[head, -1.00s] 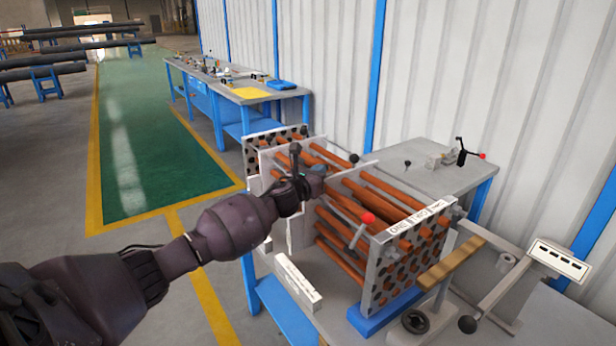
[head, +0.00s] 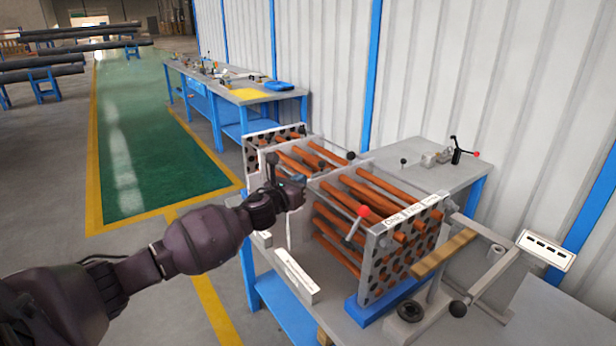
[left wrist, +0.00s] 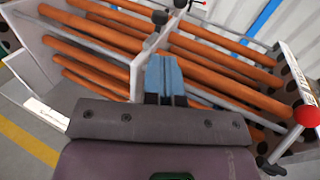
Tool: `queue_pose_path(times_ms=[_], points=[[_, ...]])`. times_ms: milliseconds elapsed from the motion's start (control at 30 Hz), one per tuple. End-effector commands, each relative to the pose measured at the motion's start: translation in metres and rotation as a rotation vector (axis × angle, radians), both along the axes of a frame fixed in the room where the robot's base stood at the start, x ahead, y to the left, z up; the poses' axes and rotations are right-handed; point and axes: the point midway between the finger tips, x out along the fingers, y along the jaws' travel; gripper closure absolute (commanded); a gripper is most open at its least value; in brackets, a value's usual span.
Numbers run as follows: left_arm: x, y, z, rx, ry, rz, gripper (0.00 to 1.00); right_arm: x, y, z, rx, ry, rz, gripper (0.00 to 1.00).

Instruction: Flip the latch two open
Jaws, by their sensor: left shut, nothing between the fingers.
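The tube rack (head: 382,250) holds orange tubes between pale perforated plates. A lever with a red knob (head: 363,211) stands at its near plate; the red knob also shows at the right of the left wrist view (left wrist: 307,115). A black knob (head: 352,156) shows at the back of the rack. In the left wrist view a black knob (left wrist: 160,18) is just beyond my fingertips. I cannot tell which one is latch two. My left gripper (head: 299,186) is shut and empty by the rack's middle plate; its blue-grey fingers (left wrist: 165,76) show against the tubes. My right gripper is not in view.
The grey bench (head: 440,180) carries a clamp (head: 460,150) at the back. A wooden-handled bar (head: 444,254) and a black-knobbed lever (head: 458,308) stand at the near right. A white labelled block (head: 297,276) lies left of the rack. A second bench (head: 235,95) is farther back.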

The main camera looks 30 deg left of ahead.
Motion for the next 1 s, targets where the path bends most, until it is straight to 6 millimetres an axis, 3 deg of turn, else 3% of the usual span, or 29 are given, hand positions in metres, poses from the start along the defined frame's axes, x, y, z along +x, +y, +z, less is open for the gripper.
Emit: queue_pose_path(times_ms=[200, 400, 1000], points=[[-0.034, 0.000, 0.000, 0.003, 0.000, -0.001, 1.00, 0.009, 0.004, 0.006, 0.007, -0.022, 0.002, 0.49], [-0.050, 0.000, 0.000, 0.000, 0.000, -0.001, 1.00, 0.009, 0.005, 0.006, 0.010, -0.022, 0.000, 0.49], [-0.052, 0.000, 0.000, 0.000, 0.000, 0.000, 1.00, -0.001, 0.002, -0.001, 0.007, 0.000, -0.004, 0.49]])
